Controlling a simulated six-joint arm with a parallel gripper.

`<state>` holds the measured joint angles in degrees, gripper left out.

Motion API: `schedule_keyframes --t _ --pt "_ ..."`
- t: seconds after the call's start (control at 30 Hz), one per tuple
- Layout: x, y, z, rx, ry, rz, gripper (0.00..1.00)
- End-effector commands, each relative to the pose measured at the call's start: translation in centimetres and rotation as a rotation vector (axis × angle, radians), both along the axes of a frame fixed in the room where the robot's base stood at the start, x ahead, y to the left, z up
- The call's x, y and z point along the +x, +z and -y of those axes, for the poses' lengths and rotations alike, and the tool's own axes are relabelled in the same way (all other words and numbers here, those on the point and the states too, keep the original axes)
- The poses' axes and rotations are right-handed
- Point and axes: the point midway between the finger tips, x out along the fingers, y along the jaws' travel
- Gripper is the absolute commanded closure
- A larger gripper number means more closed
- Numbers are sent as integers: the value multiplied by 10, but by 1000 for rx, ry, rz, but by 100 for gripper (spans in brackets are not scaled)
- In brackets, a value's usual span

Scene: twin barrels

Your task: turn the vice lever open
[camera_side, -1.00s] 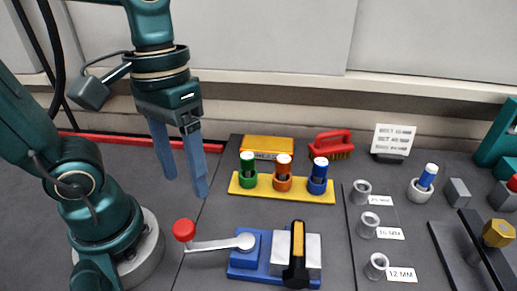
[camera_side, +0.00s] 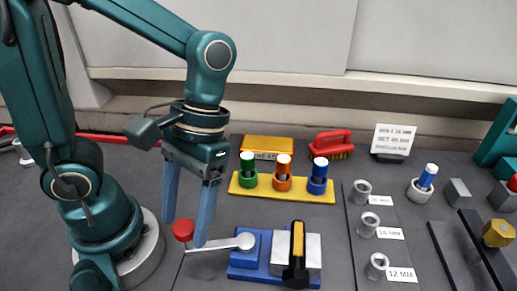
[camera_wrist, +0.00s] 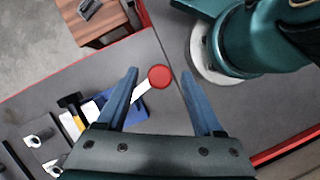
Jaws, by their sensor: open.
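The vice (camera_side: 247,262) has a blue base and a grey block, with a black and yellow tool (camera_side: 297,255) lying across it. Its lever (camera_side: 220,244) is a silver arm pointing left, ending in a red knob (camera_side: 183,230). My gripper (camera_side: 184,242) is open and points down over the lever's knob end.
A yellow rack (camera_side: 265,194) with green, orange and blue cups stands behind the vice. A red brush (camera_side: 331,143) and a yellow box (camera_side: 268,148) are farther back. Grey rings with size labels (camera_side: 380,200) lie to the right.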

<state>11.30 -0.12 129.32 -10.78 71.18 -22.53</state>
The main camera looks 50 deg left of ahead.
Motion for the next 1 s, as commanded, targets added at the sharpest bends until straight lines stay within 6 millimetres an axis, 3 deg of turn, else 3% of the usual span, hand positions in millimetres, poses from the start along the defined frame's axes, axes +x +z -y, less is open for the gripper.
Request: schedule_keyframes --t 0.3,0.47,0.5,1.0 --pt "-1 -2 0 0 0 1 31" --pt "-1 -2 0 0 0 1 93" --pt "-1 -2 0 0 0 1 100" --pt "-1 -2 0 1 0 1 100"
